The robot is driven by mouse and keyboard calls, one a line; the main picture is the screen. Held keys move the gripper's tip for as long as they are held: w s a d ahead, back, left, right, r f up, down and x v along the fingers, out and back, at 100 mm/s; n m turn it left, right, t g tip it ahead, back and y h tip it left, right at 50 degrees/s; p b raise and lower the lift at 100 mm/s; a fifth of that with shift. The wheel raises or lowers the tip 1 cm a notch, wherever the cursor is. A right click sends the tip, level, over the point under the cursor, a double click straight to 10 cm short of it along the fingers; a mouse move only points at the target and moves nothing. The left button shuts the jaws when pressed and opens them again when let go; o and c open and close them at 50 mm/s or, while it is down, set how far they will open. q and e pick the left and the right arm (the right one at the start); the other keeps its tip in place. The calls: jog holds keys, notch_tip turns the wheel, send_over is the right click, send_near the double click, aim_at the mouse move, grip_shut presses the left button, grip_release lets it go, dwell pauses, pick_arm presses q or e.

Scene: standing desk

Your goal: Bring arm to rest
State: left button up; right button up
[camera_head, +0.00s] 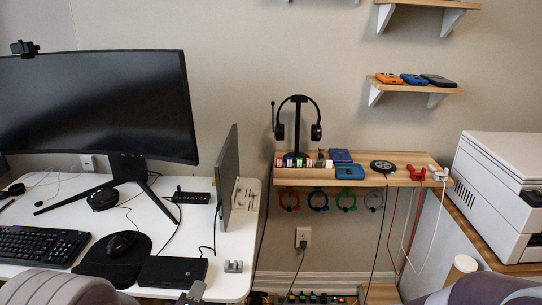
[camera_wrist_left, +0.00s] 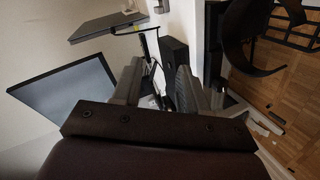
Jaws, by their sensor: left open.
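My left gripper (camera_head: 192,294) just shows at the bottom edge of the head view, in front of the desk's near edge; most of it is cut off. In the left wrist view, the two fingers of my left gripper (camera_wrist_left: 158,82) stand apart with nothing between them. The white desk (camera_head: 222,262) lies beyond it. Grey parts of my arms show at the bottom left and bottom right of the head view. My right gripper is not in view.
The desk holds a large monitor (camera_head: 95,105), a keyboard (camera_head: 40,245), a mouse (camera_head: 121,243), a black box (camera_head: 173,270) and an upright thin screen (camera_head: 228,178). A wooden shelf (camera_head: 405,160) with a headset (camera_head: 298,120) is at right. A white printer (camera_head: 505,185) stands far right.

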pick_arm(q)
jog(key=s+a+f+m+g, duration=0.2)
jog(key=s+f+m+g, duration=0.1)
jog(key=s+m+g, duration=1.2)
notch_tip(320, 180, up, 19)
jog(key=s+n+t+p, duration=0.1)
jog(key=t+p, duration=0.1)
jog(key=p, duration=1.7)
jog(key=shift+d, duration=0.15)
